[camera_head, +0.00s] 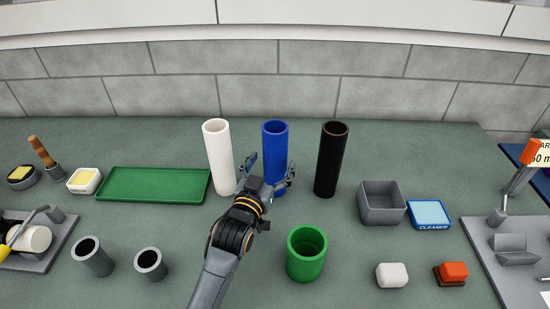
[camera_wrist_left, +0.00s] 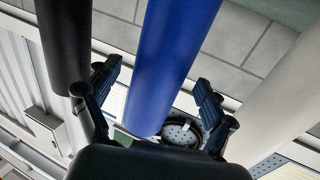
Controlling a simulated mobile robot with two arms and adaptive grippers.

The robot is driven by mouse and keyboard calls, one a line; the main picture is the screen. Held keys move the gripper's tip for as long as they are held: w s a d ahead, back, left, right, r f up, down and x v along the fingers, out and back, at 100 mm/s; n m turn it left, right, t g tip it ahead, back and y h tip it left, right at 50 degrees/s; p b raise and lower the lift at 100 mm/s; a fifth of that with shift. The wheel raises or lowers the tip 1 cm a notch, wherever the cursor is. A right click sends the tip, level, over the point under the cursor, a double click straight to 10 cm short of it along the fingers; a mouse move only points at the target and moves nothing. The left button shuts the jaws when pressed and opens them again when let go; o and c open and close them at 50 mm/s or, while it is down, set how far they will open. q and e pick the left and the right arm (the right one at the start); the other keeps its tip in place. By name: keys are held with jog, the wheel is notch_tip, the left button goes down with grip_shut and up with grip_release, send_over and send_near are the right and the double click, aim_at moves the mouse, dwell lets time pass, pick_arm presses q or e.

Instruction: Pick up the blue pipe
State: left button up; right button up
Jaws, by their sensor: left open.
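The blue pipe (camera_head: 275,145) stands upright on the green-grey table, between a white pipe (camera_head: 219,158) and a black pipe (camera_head: 331,158). My left gripper (camera_head: 268,176) is open at the lower part of the blue pipe, with one finger to each side of it in the head view. In the left wrist view the blue pipe (camera_wrist_left: 172,65) lies between the two spread fingers (camera_wrist_left: 158,92). Whether either finger touches it, I cannot tell. The wrist hides part of the pipe's base. My right gripper is not in view.
The white and black pipes stand close on both sides. A green cup (camera_head: 306,262) stands in front, right of my left arm. A green tray (camera_head: 150,184) lies left, a grey box (camera_head: 382,203) right. Two grey tubes, one here (camera_head: 150,263), stand front left.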

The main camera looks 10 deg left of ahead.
aim_at(271, 164)
pick_arm(q)
jog(key=shift+w+d, duration=0.15)
jog(key=shift+w, duration=1.35)
jog(key=shift+s, duration=0.1)
jog(key=shift+c, duration=0.4)
jog(key=c, duration=1.4)
jog(key=shift+r, duration=0.1)
